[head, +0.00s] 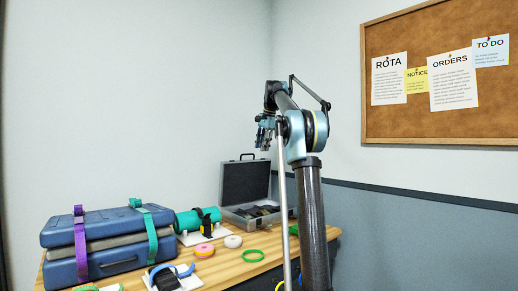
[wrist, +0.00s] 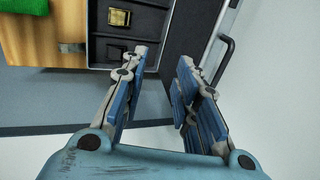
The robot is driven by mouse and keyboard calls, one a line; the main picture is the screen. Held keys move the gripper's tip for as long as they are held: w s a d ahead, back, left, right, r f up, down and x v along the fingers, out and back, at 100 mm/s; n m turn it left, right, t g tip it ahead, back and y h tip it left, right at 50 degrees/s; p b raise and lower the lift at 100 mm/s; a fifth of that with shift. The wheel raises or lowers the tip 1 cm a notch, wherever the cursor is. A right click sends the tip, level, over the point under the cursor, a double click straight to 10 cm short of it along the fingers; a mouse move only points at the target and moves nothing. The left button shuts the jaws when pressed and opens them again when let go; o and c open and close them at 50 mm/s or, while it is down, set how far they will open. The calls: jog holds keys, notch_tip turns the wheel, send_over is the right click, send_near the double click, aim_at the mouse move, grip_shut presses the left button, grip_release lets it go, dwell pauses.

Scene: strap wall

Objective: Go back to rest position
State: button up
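My arm rises at the right of the table in the head view, with its elbow high and my gripper (head: 265,133) hanging above the open case at the table's back. In the wrist view my gripper (wrist: 163,62) has its two blue-padded fingers apart with nothing between them. It is clear of everything. The open dark case (head: 245,183) stands below it with its lid up. Part of the case (wrist: 113,5) shows beyond the fingers, with a gold-coloured item (wrist: 119,17) in one compartment.
Blue cases (head: 105,255) with a purple strap (head: 80,240) and a green strap (head: 152,237) fill the table's left. A green roll (head: 193,220), a pink ring (head: 204,250), a white roll (head: 233,241) and a green ring (head: 253,255) lie on the wooden table (head: 225,268). A corkboard (head: 430,120) hangs right.

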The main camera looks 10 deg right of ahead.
jog(key=shift+s+d, duration=0.2)
jog(key=shift+s, duration=0.05)
jog(key=shift+s, duration=0.1)
dwell(0.3)
jog(key=s+d+f+n, duration=0.1)
jog(key=s+f+n, duration=0.1)
jog(key=s+f, duration=0.55)
jog(key=s+f+n+h, duration=0.15)
jog(key=s+f, duration=0.25)
jog(key=s, duration=0.7)
jog(key=s+d+f+n+y, duration=0.1)
jog(key=s+f+n, duration=0.3)
jog(key=s, duration=0.6)
jog(key=s+d+f+n, duration=0.1)
jog(key=s+f+n, duration=0.1)
jog(key=s+f, duration=1.1)
jog(key=s+d+f+n+g+h, duration=0.1)
jog(key=s+f+n, duration=0.1)
jog(key=s+f, duration=1.1)
notch_tip(320, 180, down, 6)
jog(key=shift+d+f, duration=0.2)
jog(key=shift+h, duration=0.25)
jog(key=shift+w+f, duration=0.2)
jog(key=shift+w, duration=0.2)
